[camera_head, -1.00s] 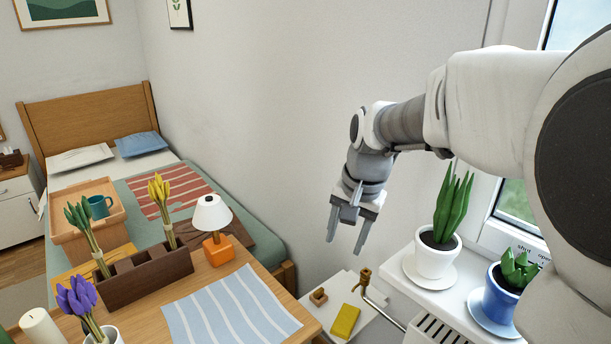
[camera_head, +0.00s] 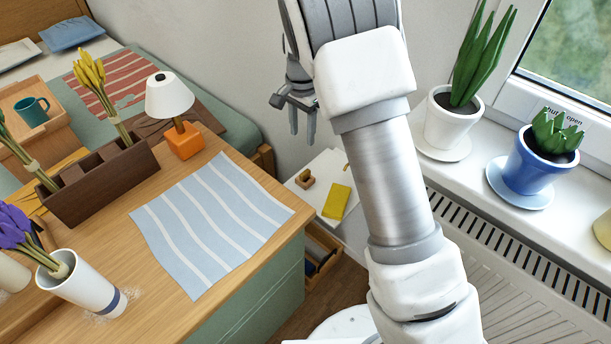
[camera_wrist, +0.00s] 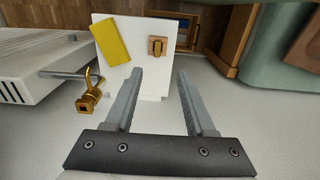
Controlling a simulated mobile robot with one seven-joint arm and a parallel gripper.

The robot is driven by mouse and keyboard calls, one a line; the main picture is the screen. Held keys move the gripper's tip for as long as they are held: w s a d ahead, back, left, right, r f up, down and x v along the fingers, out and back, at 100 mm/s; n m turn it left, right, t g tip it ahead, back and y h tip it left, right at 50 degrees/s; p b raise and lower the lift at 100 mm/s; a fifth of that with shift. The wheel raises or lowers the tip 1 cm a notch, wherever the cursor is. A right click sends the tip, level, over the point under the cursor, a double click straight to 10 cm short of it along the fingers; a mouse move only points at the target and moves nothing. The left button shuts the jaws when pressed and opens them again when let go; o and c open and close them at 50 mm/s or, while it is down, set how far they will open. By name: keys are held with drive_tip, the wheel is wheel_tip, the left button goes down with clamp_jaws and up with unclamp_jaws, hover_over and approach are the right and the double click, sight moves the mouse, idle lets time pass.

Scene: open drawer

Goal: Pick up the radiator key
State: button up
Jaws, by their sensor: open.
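A small wooden block with a brass piece on it, which looks like the radiator key (camera_wrist: 157,47), lies on a white surface (camera_wrist: 140,80) in the wrist view. It also shows small in the head view (camera_head: 304,178), too small there to be sure. My gripper (camera_wrist: 160,72) is open and empty, its fingertips apart from the block, which appears beyond them between the two fingers. In the head view my gripper (camera_head: 302,132) hangs above and behind the white surface, partly hidden by my arm.
A yellow block (camera_wrist: 110,40) lies beside the brass piece. A brass valve (camera_wrist: 88,98) sits on the radiator pipe. A drawer (camera_head: 321,252) stands open below the white surface. The radiator (camera_head: 510,270), potted plants (camera_head: 455,115) and wooden table (camera_head: 270,225) are close by.

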drive_tip(key=b, duration=0.2)
hover_over(305, 172)
drive_tip(key=f, duration=0.9)
drive_tip(key=shift+a, duration=0.3)
drive_tip(key=shift+d+f+b, duration=0.15)
drive_tip(key=shift+f+b, duration=0.55)
drive_tip(key=shift+f, duration=0.65)
drive_tip(key=shift+d+f+b, duration=0.15)
drive_tip(key=shift+f+b, duration=0.55)
drive_tip(key=shift+f, duration=0.65)
drive_tip(key=shift+c, duration=0.3)
clamp_jaws()
